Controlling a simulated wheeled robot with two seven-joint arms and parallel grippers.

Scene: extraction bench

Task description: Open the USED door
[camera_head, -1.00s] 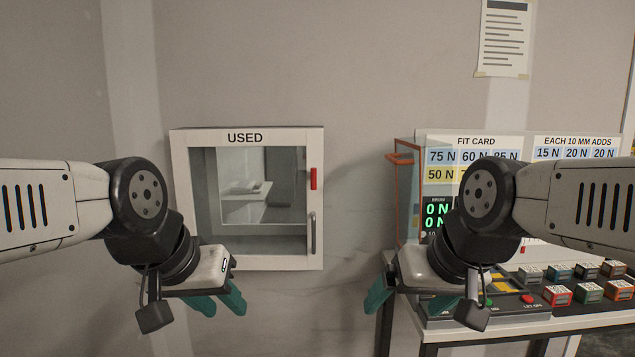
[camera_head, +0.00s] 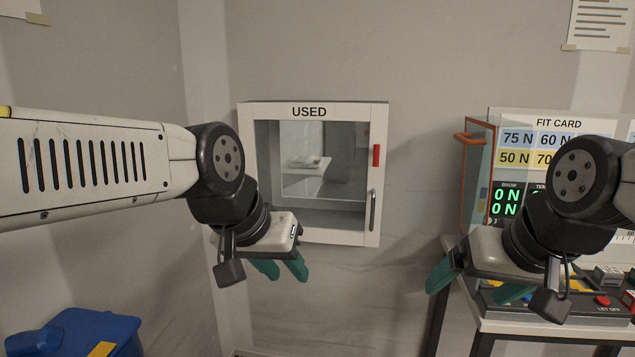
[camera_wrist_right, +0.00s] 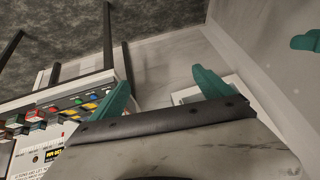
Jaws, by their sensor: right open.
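The white USED cabinet (camera_head: 248,150) hangs on the wall in the head view. Its glazed door (camera_head: 345,220) is shut, with a grey bar handle (camera_head: 373,210) at the lower right and a red tab (camera_head: 376,155) above it. A shelf with a small pale item shows through the glass. My left gripper (camera_head: 280,270) is in front of the cabinet's lower left, apart from the handle, its teal fingers spread. My right gripper (camera_head: 474,290) is right of the cabinet, by the bench edge, open and empty. Its teal fingers also show in the right wrist view (camera_wrist_right: 165,92).
The bench (camera_head: 540,328) with the FIT CARD panel (camera_head: 558,124), an orange-framed clear guard (camera_head: 476,180) and several buttons stands at the right. A blue bin (camera_head: 85,330) is at the lower left. The wall between cabinet and bench is clear.

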